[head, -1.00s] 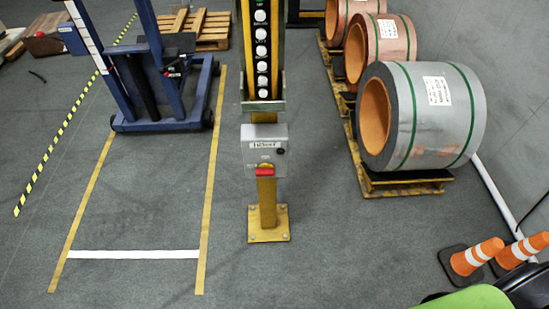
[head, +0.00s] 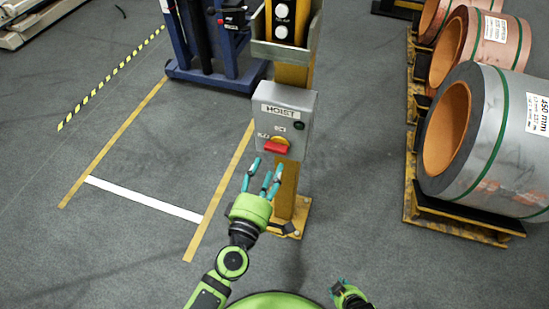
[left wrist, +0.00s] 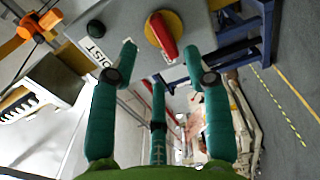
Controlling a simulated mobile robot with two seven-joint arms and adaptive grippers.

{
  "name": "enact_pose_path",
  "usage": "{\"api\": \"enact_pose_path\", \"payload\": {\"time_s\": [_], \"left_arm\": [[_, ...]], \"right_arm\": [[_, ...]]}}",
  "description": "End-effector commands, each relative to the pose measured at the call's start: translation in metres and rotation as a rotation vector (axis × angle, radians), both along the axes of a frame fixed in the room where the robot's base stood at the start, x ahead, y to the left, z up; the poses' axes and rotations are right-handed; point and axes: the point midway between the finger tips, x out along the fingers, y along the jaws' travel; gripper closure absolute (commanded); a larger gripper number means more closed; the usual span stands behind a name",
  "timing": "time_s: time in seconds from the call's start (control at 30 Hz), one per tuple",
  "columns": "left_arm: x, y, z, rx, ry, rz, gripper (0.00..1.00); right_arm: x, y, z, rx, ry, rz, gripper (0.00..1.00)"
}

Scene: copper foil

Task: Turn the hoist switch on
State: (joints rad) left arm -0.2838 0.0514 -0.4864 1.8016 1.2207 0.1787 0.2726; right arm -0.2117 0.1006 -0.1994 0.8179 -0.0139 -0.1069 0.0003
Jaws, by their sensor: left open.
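The grey hoist box (head: 284,112), labelled HOIST, is fixed to the yellow post. Its switch (head: 277,146) is a red handle on a yellow disc; the handle lies roughly sideways in the head view. My left gripper (head: 266,172) is open and empty just below the switch, fingers pointing up at the box. In the left wrist view the red handle (left wrist: 164,37) shows beyond and between the spread fingers (left wrist: 162,65), apart from them. My right gripper (head: 347,291) is partly cut off at the bottom edge.
The yellow post (head: 287,190) is bolted to the floor, with a button pendant (head: 283,22) in a holder above the box. A blue lifter (head: 212,68) stands behind left. Large coils (head: 500,130) on pallets stand at right. The floor between is clear.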

Motion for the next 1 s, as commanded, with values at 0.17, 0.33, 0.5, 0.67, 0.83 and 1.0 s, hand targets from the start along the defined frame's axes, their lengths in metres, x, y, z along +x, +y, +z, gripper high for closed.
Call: {"api": "enact_pose_path", "payload": {"time_s": [0.17,0.33,0.5,0.67,0.83,1.0], "left_arm": [[0.029,-0.009,0.002,0.003,-0.002,0.001,0.51],[0.049,-0.015,0.0,0.004,0.0,0.0,0.51],[0.057,-0.018,0.0,0.006,0.0,0.0,0.51],[0.057,-0.018,0.0,0.007,0.001,-0.001,0.51],[0.057,-0.018,0.0,0.007,0.001,-0.001,0.91],[0.057,-0.018,-0.001,0.008,0.001,-0.001,1.0]], "right_arm": [[-0.003,0.0,0.001,0.0,0.007,-0.001,0.6],[-0.003,0.0,0.0,0.0,0.007,-0.001,0.6],[-0.002,0.0,0.001,-0.001,0.006,-0.001,0.6],[-0.002,0.0,0.0,-0.001,0.005,-0.001,0.6],[-0.002,0.0,0.001,-0.001,0.005,-0.001,0.6],[-0.002,0.0,0.001,-0.001,0.005,-0.001,0.6]]}}
